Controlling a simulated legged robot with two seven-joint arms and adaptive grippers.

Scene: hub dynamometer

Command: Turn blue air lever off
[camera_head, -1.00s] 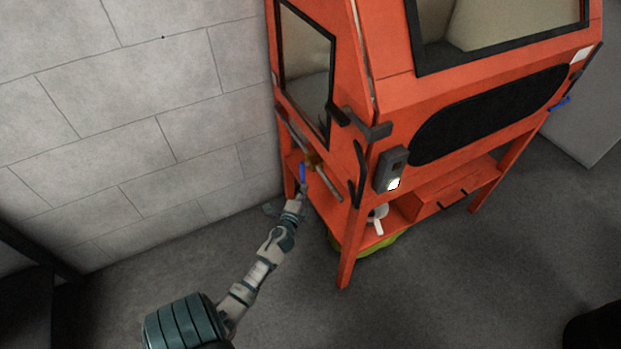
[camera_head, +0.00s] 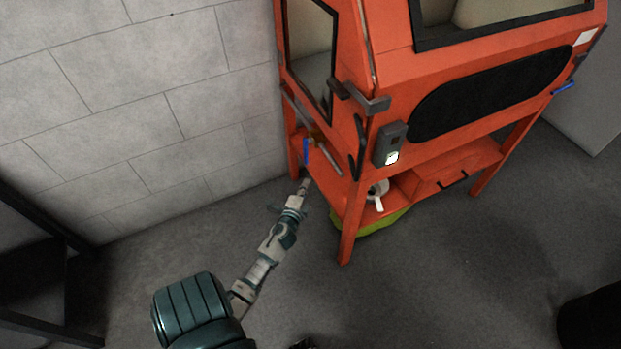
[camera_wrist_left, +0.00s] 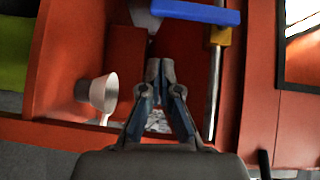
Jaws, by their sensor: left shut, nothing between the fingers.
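The blue air lever (camera_head: 306,151) hangs roughly upright on the left side of the orange cabinet, beside a grey pipe. In the left wrist view the blue lever (camera_wrist_left: 195,12) lies across the top edge, next to a brass-yellow fitting (camera_wrist_left: 220,36) on the pipe. My left gripper (camera_head: 304,184) is just below the lever in the head view, with a gap between them. In the left wrist view its fingertips (camera_wrist_left: 160,70) are together with nothing between them, apart from the lever. My right gripper does not show clearly in any view.
The orange cabinet (camera_head: 400,60) stands on legs, with a lower shelf holding a white funnel-like part (camera_head: 378,192). The grey pipe (camera_wrist_left: 214,95) runs right of my left fingers. A block wall (camera_head: 130,120) is at the left. Open grey floor lies in front.

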